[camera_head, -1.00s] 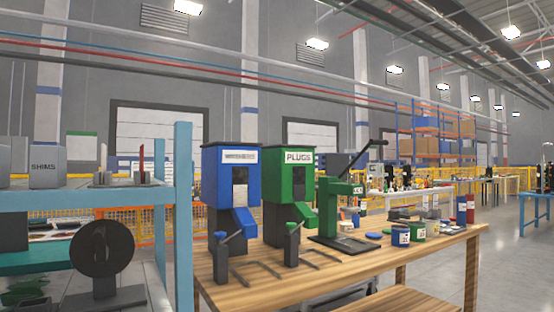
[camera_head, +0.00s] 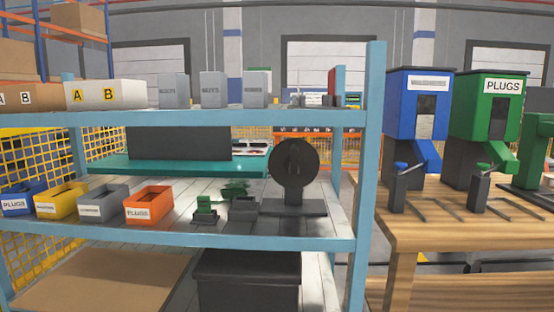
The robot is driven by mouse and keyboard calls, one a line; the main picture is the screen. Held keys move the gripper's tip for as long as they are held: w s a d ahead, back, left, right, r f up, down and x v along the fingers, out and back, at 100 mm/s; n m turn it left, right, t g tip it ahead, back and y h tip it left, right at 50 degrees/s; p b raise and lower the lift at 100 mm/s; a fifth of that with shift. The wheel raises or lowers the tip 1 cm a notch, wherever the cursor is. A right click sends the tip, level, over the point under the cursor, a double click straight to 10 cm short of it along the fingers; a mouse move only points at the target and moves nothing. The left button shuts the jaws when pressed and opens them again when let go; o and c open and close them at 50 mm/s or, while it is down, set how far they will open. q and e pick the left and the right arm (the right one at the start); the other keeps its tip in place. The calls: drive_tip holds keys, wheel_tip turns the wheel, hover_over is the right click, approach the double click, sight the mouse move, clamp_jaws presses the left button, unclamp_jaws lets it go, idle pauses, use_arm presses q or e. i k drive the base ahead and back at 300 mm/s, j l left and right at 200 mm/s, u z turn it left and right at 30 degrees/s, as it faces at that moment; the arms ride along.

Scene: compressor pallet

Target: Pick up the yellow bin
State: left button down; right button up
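The yellow bin (camera_head: 62,202) is a small open-topped box with a white label on its front. It sits on the middle shelf (camera_head: 180,241) of a light-blue rack, at the left. A blue bin labelled PLUGS (camera_head: 24,199) is on its left and a grey bin (camera_head: 103,204) on its right. The yellow bin looks upright, with its front facing me. Neither of my grippers shows in the head view.
An orange bin (camera_head: 149,206) stands right of the grey one. The shelf above (camera_head: 200,117) holds boxes, and a blue upright (camera_head: 366,180) bounds the rack at right. A wooden table (camera_head: 440,222) with blue and green dispensers stands at the right.

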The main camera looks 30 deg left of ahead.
sight(58, 202)
drive_tip(key=u, duration=2.05)
